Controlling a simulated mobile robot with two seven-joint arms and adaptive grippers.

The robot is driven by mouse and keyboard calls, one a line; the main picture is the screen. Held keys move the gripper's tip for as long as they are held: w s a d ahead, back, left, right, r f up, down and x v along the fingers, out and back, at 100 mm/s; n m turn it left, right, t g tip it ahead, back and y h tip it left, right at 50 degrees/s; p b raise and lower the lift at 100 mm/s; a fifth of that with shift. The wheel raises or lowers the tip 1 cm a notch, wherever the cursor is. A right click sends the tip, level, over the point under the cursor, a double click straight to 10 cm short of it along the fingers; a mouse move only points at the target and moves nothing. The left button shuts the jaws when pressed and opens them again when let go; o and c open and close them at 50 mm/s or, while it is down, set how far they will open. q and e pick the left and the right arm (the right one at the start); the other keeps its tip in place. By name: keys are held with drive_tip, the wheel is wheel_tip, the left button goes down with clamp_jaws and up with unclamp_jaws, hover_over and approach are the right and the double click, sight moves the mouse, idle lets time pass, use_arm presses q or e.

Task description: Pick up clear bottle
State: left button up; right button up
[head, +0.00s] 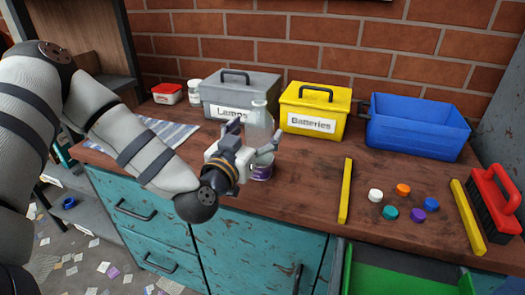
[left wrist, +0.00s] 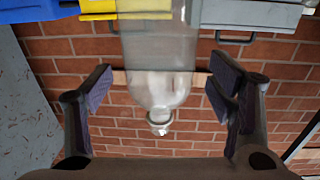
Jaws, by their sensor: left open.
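The clear bottle (head: 259,112) stands upright on the wooden counter, in front of the grey "Lamps" box. Its lower part is partly hidden by my left gripper (head: 257,134). In the left wrist view the bottle (left wrist: 158,88) appears upside down, its neck toward the bottom of the picture. There my left gripper (left wrist: 163,84) is open, with one finger on each side of the bottle and visible gaps between. My right gripper is in neither view.
Behind are the grey "Lamps" box (head: 222,88), yellow "Batteries" box (head: 333,103) and blue bin (head: 415,133). Yellow bars (head: 345,190), several coloured caps (head: 390,213) and a red brush (head: 495,190) lie to the right.

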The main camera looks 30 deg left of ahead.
sight(257, 97)
use_arm(q)
drive_tip(key=w, duration=0.2)
drive_tip(key=shift+w+a+f, duration=0.15)
drive_tip(key=shift+w+a, duration=0.05)
drive_tip(key=shift+w, duration=0.1)
drive_tip(key=c, duration=1)
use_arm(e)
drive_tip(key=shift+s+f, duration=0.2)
use_arm(q)
drive_tip(key=shift+s, duration=0.1)
wheel_tip(257, 97, up, 8)
drive_tip(key=p, duration=0.3)
wheel_tip(257, 97, up, 9)
drive_tip(key=shift+r, duration=0.15)
drive_tip(key=shift+f+b, duration=0.45)
drive_tip(key=shift+f, duration=1.9)
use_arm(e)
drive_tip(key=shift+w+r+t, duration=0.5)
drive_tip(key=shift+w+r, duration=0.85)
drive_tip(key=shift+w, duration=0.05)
